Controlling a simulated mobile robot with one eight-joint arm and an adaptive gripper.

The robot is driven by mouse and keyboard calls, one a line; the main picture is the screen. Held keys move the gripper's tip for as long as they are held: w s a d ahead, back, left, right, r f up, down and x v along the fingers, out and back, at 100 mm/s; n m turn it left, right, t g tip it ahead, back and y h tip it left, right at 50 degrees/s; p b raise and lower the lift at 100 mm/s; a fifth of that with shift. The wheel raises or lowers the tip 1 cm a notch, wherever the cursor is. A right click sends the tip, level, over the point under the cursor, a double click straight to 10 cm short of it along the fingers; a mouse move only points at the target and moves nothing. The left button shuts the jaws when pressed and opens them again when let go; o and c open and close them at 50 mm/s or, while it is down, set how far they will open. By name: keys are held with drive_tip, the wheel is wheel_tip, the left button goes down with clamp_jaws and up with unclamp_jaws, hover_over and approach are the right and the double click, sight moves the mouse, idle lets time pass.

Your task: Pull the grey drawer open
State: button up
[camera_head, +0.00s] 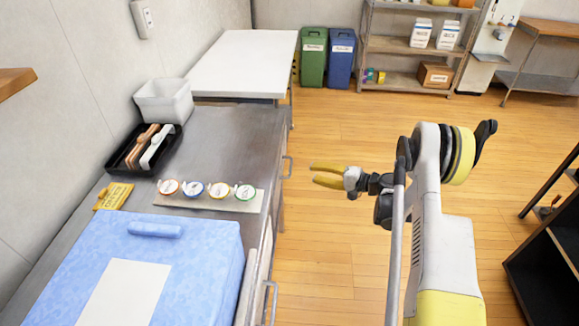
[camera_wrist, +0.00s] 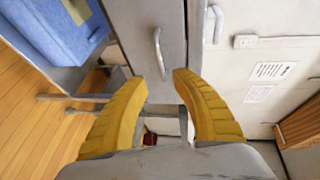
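In the wrist view a grey drawer front (camera_wrist: 132,30) faces me, with a pale bar handle (camera_wrist: 158,54) on it. A handle (camera_head: 287,167) also shows on the right side of the metal counter in the head view. The drawer front is seen almost edge-on there and looks shut. My gripper (camera_head: 313,174) is just right of that handle, apart from it, with its yellow fingers pointing left. In the wrist view my gripper's fingertips (camera_wrist: 158,79) are spread with nothing between them. The handle lies beyond the gap, roughly centred.
A second handle (camera_wrist: 218,24) sits right of the drawer in the wrist view. Several small round cups on a board (camera_head: 165,201), a black tray (camera_head: 115,162) and a blue box (camera_head: 215,245) stand on the counter (camera_head: 240,130). The floor (camera_head: 335,130) around my gripper is clear.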

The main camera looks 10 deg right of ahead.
sight(290, 168)
drive_tip(key=shift+b+x, duration=1.7)
drive_tip(key=shift+x, duration=3.5)
clamp_jaws()
